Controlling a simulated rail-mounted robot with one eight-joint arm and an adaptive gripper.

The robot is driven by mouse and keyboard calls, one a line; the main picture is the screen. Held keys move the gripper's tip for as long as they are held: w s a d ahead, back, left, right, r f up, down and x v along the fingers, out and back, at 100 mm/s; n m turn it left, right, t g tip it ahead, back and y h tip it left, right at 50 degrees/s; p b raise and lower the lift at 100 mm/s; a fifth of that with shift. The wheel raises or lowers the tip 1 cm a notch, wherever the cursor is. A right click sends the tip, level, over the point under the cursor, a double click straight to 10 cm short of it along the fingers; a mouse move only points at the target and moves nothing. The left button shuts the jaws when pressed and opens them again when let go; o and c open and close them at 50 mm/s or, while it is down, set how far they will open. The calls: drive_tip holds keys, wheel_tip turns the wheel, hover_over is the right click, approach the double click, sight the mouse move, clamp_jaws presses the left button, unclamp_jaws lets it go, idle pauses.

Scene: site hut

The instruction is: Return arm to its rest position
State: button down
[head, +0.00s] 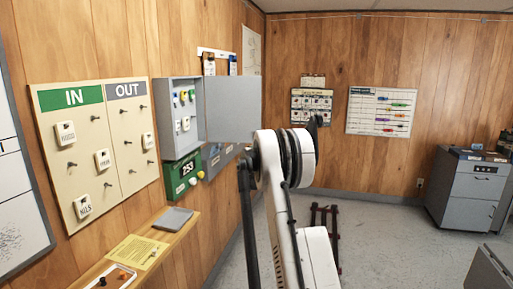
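My white and black arm (285,190) rises from the bottom centre and bends at a large rounded joint (300,155) in the middle of the head view. A small dark part (316,122) shows just above and behind that joint, in front of the far wall chart. It may be part of my gripper, but it is too small and too hidden to be sure. I cannot see fingers, whether they are open or shut, or whether anything is held.
On the left wall hang an IN/OUT board (113,165) with tags and an open grey cabinet (180,142), its door (231,108) swung out near my arm. Below is a wooden shelf (187,226). A grey drawer cabinet (475,188) stands at right. Floor (385,235) between is mostly clear.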

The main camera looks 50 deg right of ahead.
drive_tip(key=shift+v, duration=1.05)
